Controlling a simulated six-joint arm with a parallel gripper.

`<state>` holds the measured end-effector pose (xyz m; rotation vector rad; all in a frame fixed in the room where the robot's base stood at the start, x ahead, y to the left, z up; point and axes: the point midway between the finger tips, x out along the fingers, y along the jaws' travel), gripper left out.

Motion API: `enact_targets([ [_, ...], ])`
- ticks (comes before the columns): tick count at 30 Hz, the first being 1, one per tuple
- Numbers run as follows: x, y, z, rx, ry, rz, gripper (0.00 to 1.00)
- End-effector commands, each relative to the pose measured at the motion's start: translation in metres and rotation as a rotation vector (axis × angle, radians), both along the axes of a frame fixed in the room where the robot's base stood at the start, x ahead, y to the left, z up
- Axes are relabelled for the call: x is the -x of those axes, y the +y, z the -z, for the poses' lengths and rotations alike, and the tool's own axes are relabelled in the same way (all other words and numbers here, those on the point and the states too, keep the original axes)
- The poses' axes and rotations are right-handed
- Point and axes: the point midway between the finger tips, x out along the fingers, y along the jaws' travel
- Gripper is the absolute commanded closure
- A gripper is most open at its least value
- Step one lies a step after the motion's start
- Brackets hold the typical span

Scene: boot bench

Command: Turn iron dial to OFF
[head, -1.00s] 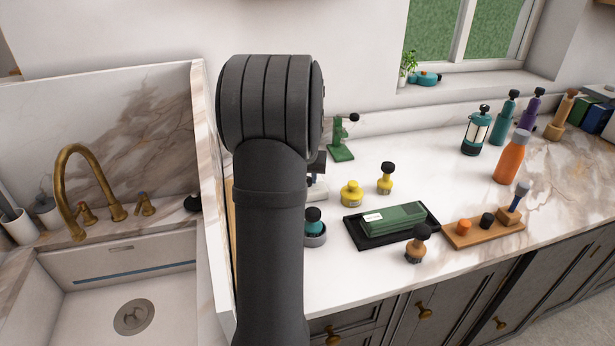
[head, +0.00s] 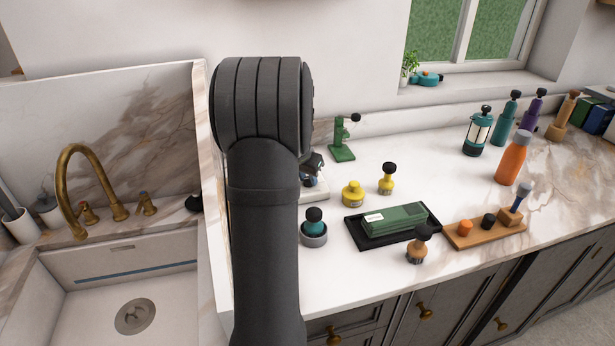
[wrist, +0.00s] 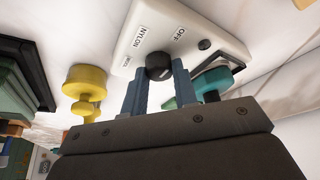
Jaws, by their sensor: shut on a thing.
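The dial (wrist: 156,62) is a dark round knob on a white panel (wrist: 190,22) in the wrist view. The panel carries the printed words OFF, at the upper right of the dial, and NYLON, at its upper left. A smaller label sits left of the dial. My gripper (wrist: 159,76) has its two blue-grey fingers on either side of the dial, shut on it. A light mark shows on the dial, but its exact setting is hard to read. In the head view my arm hides much of the white panel (head: 318,194).
A teal-topped round pot (head: 314,232) is in front. A black tray (head: 385,234) with a green block lies farther right. A marble wall (head: 208,170) borders the sink.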

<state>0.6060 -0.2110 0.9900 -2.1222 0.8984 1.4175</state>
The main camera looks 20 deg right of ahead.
Motion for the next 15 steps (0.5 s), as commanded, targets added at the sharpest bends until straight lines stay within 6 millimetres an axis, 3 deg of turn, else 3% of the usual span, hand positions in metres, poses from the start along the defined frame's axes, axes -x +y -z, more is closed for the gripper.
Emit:
enact_targets([
  [5,0.0000,0.0000,0.0001,0.000,0.000,0.001,0.96],
  [6,0.0000,0.0000,0.0001,0.000,0.000,0.001,0.72],
  [9,0.0000,0.0000,0.0001,-0.001,0.000,0.001,0.52],
  [15,0.0000,0.0000,0.0001,-0.001,0.001,0.000,0.52],
])
